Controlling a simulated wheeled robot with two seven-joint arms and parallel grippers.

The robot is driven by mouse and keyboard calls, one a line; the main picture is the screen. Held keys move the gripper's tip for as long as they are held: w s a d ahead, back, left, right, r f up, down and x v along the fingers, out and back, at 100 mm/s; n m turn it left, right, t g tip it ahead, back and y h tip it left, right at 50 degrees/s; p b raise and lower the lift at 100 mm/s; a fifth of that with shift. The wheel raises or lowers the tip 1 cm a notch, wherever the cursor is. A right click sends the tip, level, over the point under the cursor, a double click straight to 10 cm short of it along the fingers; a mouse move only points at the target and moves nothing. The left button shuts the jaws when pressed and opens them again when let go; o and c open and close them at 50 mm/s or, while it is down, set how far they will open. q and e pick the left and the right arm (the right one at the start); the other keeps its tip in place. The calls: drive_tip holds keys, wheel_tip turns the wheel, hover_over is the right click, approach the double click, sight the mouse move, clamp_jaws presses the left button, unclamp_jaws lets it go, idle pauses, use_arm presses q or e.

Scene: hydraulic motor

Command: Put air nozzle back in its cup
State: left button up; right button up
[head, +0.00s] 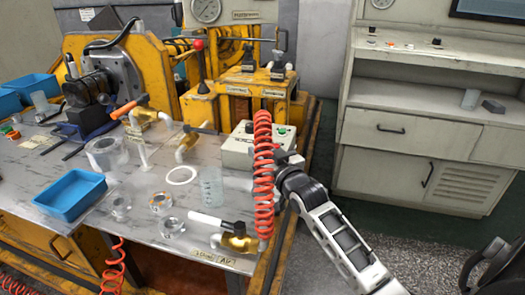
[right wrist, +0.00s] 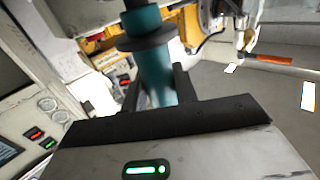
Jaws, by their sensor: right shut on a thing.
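My right gripper (head: 288,160) is above the right side of the steel workbench, partly hidden by a red coiled hose (head: 263,175). In the right wrist view its fingers (right wrist: 157,80) are shut on a teal cylindrical body with a dark collar, which I take as the air nozzle (right wrist: 153,62). The nozzle itself cannot be made out in the head view. A clear cup (head: 211,188) stands upright on the bench, left of the hose; I cannot tell whether it is the nozzle's cup. My left gripper is not in view.
A grey control box (head: 240,150) stands behind the hose. Yellow machinery (head: 215,105) rises behind. A grey cabinet (head: 410,135) stands right, across open floor.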

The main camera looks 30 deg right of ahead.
drive_tip(key=shift+f, duration=0.2)
idle(0.4)
drive_tip(key=shift+f+b, duration=0.55)
drive_tip(key=shift+f, duration=0.35)
drive_tip(key=o, duration=1.1)
